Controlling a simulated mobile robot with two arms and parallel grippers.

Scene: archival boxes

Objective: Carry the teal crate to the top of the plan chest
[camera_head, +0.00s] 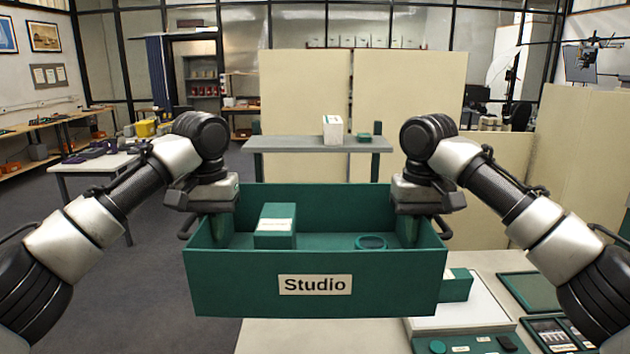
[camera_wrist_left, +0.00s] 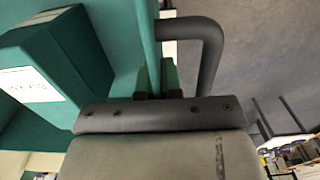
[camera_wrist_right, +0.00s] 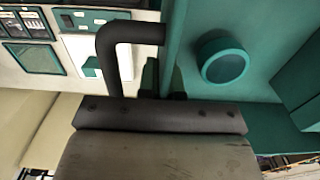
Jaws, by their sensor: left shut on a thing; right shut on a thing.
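The teal crate (camera_head: 222,285) with a "Studio" label hangs between my two arms in the head view, held up level above a white table. Inside it are a teal box (camera_head: 275,238) with a white label at left and a round teal item (camera_head: 371,242) at right. My left gripper (camera_head: 213,222) is shut on the crate's left end wall beside a dark handle, also seen in the left wrist view (camera_wrist_left: 158,85). My right gripper (camera_head: 412,222) is shut on the right end wall beside its handle (camera_wrist_right: 118,45). I cannot make out the plan chest for certain.
The white table (camera_head: 290,335) below holds a teal box (camera_head: 457,285), trays and small teal items at right. Behind the crate, a grey shelf (camera_head: 285,144) carries a white box (camera_head: 332,130) and a small green box (camera_head: 364,138). Tall beige panels (camera_head: 410,85) stand behind. Open floor lies left.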

